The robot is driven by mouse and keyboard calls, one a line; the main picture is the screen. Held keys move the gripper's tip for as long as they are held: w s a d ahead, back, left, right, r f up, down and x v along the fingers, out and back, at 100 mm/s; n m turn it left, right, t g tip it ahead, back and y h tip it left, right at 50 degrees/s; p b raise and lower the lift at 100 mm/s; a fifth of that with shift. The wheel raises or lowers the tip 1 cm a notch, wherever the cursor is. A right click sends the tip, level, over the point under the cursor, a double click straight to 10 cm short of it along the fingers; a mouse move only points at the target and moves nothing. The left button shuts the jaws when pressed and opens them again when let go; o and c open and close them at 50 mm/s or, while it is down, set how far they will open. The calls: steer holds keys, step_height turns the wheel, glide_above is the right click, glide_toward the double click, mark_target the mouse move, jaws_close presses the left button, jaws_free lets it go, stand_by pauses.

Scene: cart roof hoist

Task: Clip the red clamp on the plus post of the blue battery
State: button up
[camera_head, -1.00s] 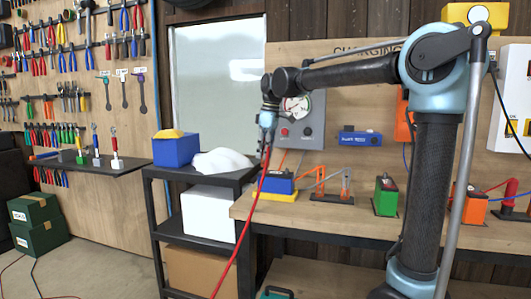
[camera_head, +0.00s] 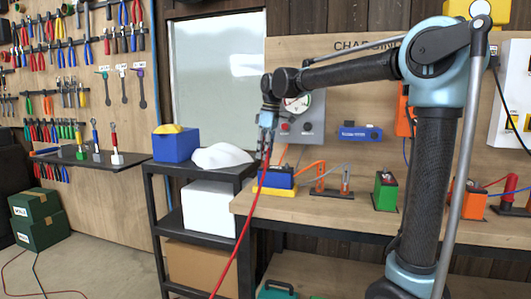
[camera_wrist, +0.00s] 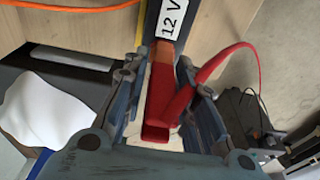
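The blue battery (camera_head: 280,178) stands on a yellow base at the left end of the workbench. Its white "12 V" label (camera_wrist: 174,19) shows at the top of the wrist view. My gripper (camera_head: 265,138) is above the battery's left end, pointing down. In the wrist view, the fingers of my gripper (camera_wrist: 163,95) are shut on the red clamp (camera_wrist: 160,103), one on each side. The clamp's front end lies close to the labelled side. The plus post cannot be made out, so I cannot tell whether the jaws are around it. A red cable (camera_head: 243,225) hangs from the clamp.
Left of the bench is a black shelf cart (camera_head: 152,172) with a blue bin (camera_head: 176,147) and a white cloth (camera_head: 222,156). An orange stand (camera_head: 320,176) and a green battery (camera_head: 386,190) stand farther right on the bench.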

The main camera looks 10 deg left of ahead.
steer(key=shift+o, duration=0.3)
steer(key=shift+r, duration=0.15)
steer(key=r, duration=0.3)
steer(key=d+r, duration=0.1)
steer(key=r, duration=0.7)
steer(key=shift+d+r, duration=0.25)
steer(key=shift+d, duration=0.15)
steer(key=shift+s+d, duration=0.1)
